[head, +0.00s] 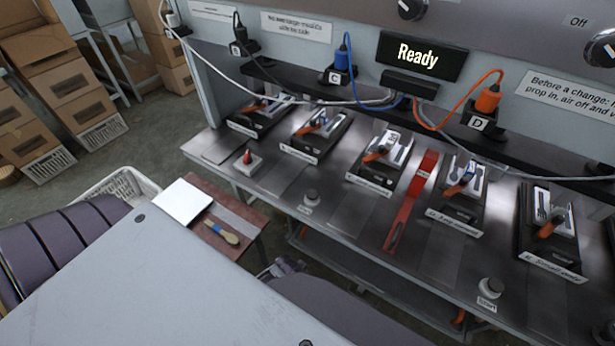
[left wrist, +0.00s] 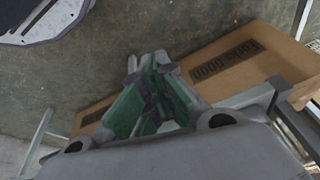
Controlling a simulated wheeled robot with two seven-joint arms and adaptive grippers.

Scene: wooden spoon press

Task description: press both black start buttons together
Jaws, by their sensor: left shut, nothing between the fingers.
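Two start buttons stand on the front part of the metal bench, and both look grey rather than black here. One start button (head: 310,197) is near the middle of the head view. The other start button (head: 490,289) is at the lower right, with a "Start" label in front of it. My left gripper (left wrist: 152,100) shows in the left wrist view with green finger pads, shut and empty, over the floor and away from the bench. Neither gripper shows in the head view, so nothing of mine is seen touching the buttons. My right gripper is in neither view.
The bench (head: 270,182) carries several black press fixtures, a red bar (head: 410,203) between two of them, and a red button on a white base (head: 248,160). A display (head: 420,55) reads "Ready". Cables hang behind. Cardboard boxes (left wrist: 245,65) lie near my left gripper.

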